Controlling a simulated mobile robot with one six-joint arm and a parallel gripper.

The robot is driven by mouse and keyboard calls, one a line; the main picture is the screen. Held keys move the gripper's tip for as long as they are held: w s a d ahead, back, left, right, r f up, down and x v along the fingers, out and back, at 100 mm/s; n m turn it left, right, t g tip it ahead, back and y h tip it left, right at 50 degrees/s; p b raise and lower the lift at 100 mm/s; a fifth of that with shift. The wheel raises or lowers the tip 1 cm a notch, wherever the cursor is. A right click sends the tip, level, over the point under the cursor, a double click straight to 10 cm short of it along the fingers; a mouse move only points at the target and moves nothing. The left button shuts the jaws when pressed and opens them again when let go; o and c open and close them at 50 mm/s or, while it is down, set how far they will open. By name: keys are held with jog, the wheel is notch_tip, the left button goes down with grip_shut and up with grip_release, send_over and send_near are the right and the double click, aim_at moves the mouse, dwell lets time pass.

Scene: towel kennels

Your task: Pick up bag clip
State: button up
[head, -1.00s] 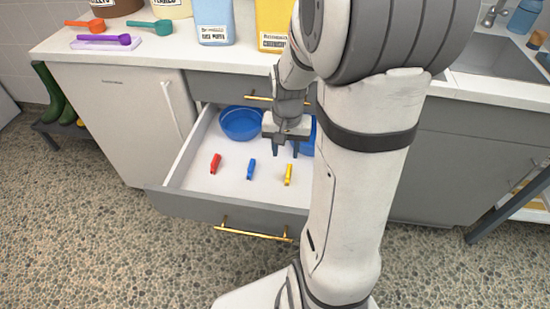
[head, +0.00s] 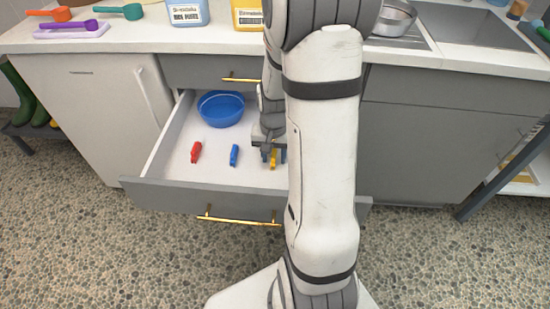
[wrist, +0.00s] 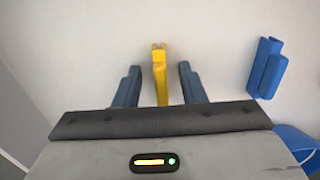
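Three bag clips lie in the open drawer: a red clip (head: 196,152), a blue clip (head: 234,155) and a yellow clip (head: 273,164). My gripper (head: 274,157) is down in the drawer at the yellow clip. In the wrist view my gripper (wrist: 156,82) is open, with one finger on each side of the yellow clip (wrist: 160,80). Gaps show between the clip and both fingers. The blue clip (wrist: 267,68) lies off to the right in the wrist view.
The drawer (head: 210,178) has a blue bowl (head: 221,108) at its back. Its front panel and brass handle (head: 238,221) stand out over the pebbled floor. The counter (head: 140,42) above holds scoops and containers. My arm hides the drawer's right part.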

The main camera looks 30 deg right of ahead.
jog(key=shift+c, duration=0.5)
grip_shut()
jog(key=shift+r, duration=0.1)
